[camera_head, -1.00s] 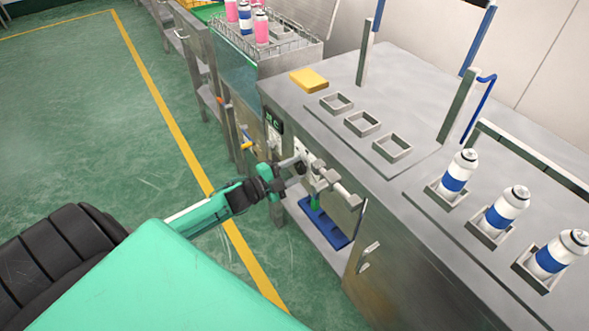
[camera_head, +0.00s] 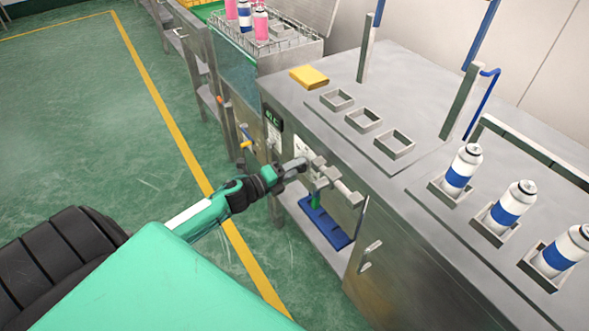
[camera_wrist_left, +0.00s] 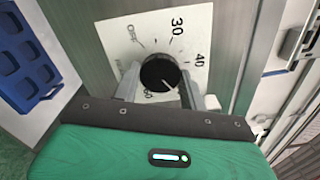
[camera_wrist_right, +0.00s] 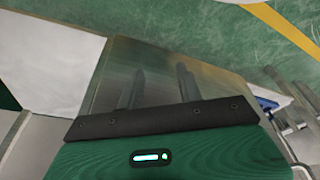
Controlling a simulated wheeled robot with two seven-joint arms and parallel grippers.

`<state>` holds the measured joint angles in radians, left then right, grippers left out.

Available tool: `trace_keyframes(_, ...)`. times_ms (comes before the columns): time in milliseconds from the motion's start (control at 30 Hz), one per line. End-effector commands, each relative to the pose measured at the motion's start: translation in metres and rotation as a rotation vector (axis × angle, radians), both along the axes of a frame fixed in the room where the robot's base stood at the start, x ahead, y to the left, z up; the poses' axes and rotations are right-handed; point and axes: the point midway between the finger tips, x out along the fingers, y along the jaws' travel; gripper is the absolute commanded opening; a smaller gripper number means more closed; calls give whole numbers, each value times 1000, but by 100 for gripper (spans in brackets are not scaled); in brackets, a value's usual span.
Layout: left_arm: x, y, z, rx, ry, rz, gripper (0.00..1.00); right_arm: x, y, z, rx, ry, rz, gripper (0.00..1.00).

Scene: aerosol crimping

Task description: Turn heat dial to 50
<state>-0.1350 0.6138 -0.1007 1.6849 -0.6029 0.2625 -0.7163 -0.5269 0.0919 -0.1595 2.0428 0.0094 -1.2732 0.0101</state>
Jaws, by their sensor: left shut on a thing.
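The heat dial (camera_wrist_left: 160,74) is a round black knob on a white plate (camera_wrist_left: 116,40) marked OFF, 30 and 40, with another number partly hidden at the lower left. Its white pointer line is toward the lower right, past 40; the number there is hidden by a finger. My left gripper (camera_wrist_left: 160,88) has one finger on each side of the dial and is shut on it. In the head view, my left gripper (camera_head: 296,168) is at the front of the metal bench and hides the dial. My right gripper (camera_wrist_right: 160,85) shows two spaced fingers with nothing between them.
The metal bench (camera_head: 300,97) carries empty square holders (camera_head: 363,120), a yellow block (camera_head: 309,77) and several white-and-blue cans (camera_head: 505,206). A blue tray (camera_head: 326,228) lies on the shelf below. A handle (camera_head: 370,257) sticks out nearby.

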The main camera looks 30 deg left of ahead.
Motion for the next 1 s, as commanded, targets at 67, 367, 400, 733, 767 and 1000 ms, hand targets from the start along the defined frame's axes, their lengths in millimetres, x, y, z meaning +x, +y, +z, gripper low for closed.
trace_keyframes(67, -1, -1, -2, 18, -6, -2, 20, 1, 0, 2, 0, -5, 0, 36)
trace_keyframes(367, -1, -1, -2, 45, -15, -2, 20, 1, 0, 7, 2, -11, 0, 36)
trace_keyframes(400, -1, -1, -2, 45, -15, -2, 20, 1, 0, 7, 2, -10, 0, 36)
trace_keyframes(733, -1, -1, -2, 44, -15, -2, 62, -1, 0, 4, 1, -4, 0, 36)
trace_keyframes(767, -1, -1, -2, 43, -15, -1, 64, -1, 0, 4, 1, -4, 0, 36)
trace_keyframes(1000, 0, 0, -1, 43, -16, -1, 64, -1, 0, 4, 1, -4, 0, 36)
